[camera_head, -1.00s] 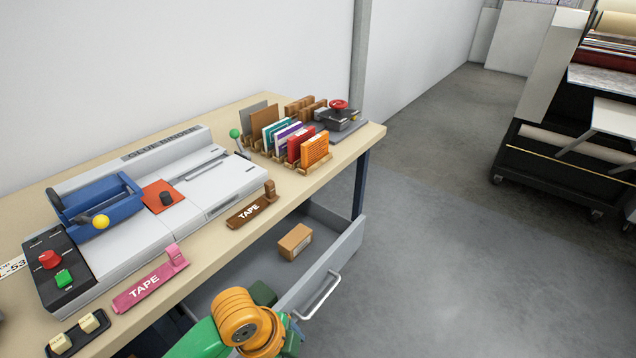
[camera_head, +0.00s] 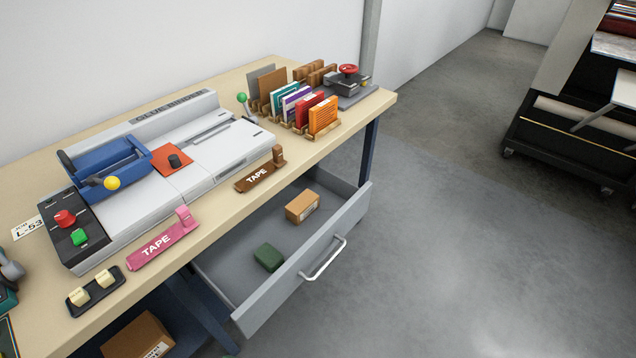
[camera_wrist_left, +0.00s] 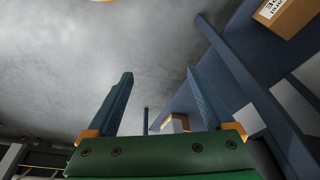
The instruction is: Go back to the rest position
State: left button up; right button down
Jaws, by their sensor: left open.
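My left gripper (camera_wrist_left: 160,95) shows in the left wrist view with its two fingers spread apart and nothing between them. Beyond the fingers lie the grey floor and a dark blue table leg (camera_wrist_left: 245,75). No gripper shows in the head view; my right gripper is in neither view.
The open drawer (camera_head: 345,222) juts out from the table (camera_head: 225,210) and holds a cardboard box (camera_head: 302,206) and a green block (camera_head: 268,257). A glue binder (camera_head: 170,180) stands on top. A larger carton (camera_head: 138,336) sits below.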

pick_arm(q)
jog(key=s+a+f+g, duration=0.1)
jog(key=s+a+f, duration=0.1)
jog(key=s+f, duration=1.2)
notch_tip(320, 180, down, 4)
jog(key=shift+s+a+r+g, duration=0.15)
jog(key=shift+s+r+g, duration=0.15)
jog(key=shift+g, duration=0.1)
